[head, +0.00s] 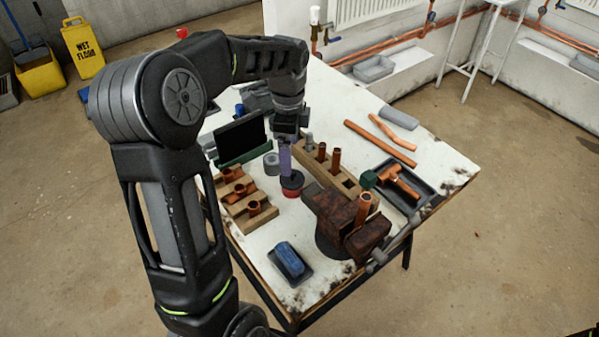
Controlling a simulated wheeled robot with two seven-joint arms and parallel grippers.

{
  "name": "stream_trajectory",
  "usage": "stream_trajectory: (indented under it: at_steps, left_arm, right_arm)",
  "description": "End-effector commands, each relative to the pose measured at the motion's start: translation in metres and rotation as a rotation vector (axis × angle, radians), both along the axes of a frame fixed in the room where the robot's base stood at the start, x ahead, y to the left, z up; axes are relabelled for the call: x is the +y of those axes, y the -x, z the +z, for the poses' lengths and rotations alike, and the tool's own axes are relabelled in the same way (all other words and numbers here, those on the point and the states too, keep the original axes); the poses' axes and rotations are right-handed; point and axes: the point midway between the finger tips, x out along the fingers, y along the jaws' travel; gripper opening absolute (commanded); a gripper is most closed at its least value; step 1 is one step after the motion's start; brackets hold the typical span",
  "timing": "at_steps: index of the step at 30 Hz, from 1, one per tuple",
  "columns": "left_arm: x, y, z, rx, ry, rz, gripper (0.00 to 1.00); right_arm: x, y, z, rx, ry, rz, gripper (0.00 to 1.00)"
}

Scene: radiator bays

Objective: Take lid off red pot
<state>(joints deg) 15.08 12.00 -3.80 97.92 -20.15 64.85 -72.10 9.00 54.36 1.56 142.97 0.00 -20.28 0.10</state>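The red pot (291,193) is small and stands on the white table between the wooden blocks. Its dark round lid (293,181) appears to sit on top of it. My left gripper (285,172) points down over the pot, its tip at or just above the lid. A pale purple upright piece shows at the gripper's tip; I cannot tell whether it is a finger or part of the lid. The finger gap is too small to make out, so contact with the lid is unclear. My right gripper is not in view.
Close by are a wooden rack with copper fittings (248,197), a wooden block with upright copper pipes (325,166), a grey roll (271,163) and a rusty vise (332,215). A blue brush (290,260) lies in front. The table's front middle is fairly clear.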

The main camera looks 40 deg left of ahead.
Motion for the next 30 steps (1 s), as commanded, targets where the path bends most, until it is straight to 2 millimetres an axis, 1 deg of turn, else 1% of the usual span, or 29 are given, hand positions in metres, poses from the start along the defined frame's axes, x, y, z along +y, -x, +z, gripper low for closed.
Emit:
stream_trajectory:
  at_steps: [5,13,23,26,30]
  left_arm:
    - [0.0,0.0,-0.002,0.001,0.0,0.0,0.88]
    - [0.0,0.0,-0.025,0.002,0.001,0.0,0.88]
    - [-0.001,0.0,-0.028,0.002,0.001,0.0,0.88]
    - [-0.002,0.0,-0.036,0.004,0.001,0.0,0.88]
    - [-0.004,-0.001,-0.057,0.005,0.001,-0.001,0.88]
  right_arm:
    - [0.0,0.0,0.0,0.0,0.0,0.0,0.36]
    - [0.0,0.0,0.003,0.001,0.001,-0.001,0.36]
    - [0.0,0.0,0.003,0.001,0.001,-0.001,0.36]
    - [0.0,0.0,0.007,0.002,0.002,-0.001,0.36]
    - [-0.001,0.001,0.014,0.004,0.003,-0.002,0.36]
